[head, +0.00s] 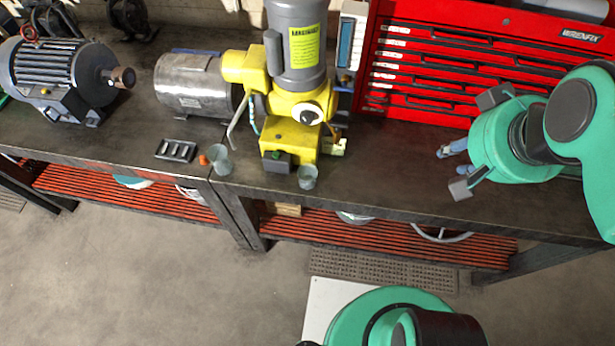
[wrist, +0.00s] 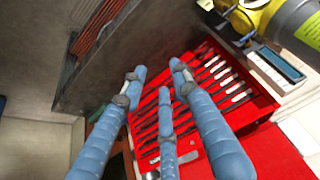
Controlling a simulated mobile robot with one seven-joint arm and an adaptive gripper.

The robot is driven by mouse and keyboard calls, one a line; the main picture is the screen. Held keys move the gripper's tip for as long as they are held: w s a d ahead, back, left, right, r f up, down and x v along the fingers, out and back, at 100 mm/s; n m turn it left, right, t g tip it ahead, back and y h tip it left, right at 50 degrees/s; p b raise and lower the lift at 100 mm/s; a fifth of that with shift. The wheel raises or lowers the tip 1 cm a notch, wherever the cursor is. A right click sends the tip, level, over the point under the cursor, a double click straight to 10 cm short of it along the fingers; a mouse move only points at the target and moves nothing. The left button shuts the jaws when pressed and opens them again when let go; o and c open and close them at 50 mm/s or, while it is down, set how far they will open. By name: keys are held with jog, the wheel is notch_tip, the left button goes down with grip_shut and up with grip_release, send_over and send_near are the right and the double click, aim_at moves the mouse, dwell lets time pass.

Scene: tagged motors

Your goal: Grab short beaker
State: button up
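Two small, clear grey beakers stand on the dark workbench in the head view. One beaker (head: 308,177) is near the front edge, in front of the yellow machine, and looks the shorter. The other beaker (head: 220,161) is farther left and looks a little taller. My gripper (head: 462,150) is over the right part of the bench, well to the right of both beakers. Its three blue fingers also show in the wrist view (wrist: 157,80), spread apart with nothing between them. No beaker can be made out in the wrist view.
The yellow and grey machine (head: 292,140) stands just behind the shorter beaker. A black slotted tray (head: 176,150) and an orange piece (head: 203,160) lie by the taller one. A red tool chest (head: 440,62) stands behind my gripper. Bench between shorter beaker and gripper is clear.

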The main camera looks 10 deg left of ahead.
jog(key=w+a+f+n+g+p, duration=0.1)
jog(key=w+a+f+g, duration=0.1)
jog(key=w+a+f, duration=0.35)
jog(key=w+a+f+n+g+p, duration=0.1)
jog(key=w+a+f, duration=0.2)
jog(key=a+f, duration=0.5)
jog(key=w+a+f+g+p, duration=0.1)
jog(key=w+a+f+g, duration=0.1)
jog(key=a+f, duration=0.6)
jog(key=w+a, duration=0.1)
jog(key=a, duration=0.3)
jog(key=shift+w+n+g, duration=0.3)
jog(key=shift+w+n, duration=0.05)
jog(key=shift+n, duration=0.05)
jog(key=shift+f, duration=0.15)
send_near(308, 177)
jog(key=shift+s+d+b, duration=0.1)
jog(key=shift+d+b, duration=0.15)
jog(key=shift+d, duration=0.5)
jog(key=shift+s+d+b, duration=0.15)
jog(key=shift+d+b, duration=0.05)
jog(key=shift+d, duration=0.55)
jog(key=shift+f+b, duration=0.5)
jog(key=shift+f, duration=2.05)
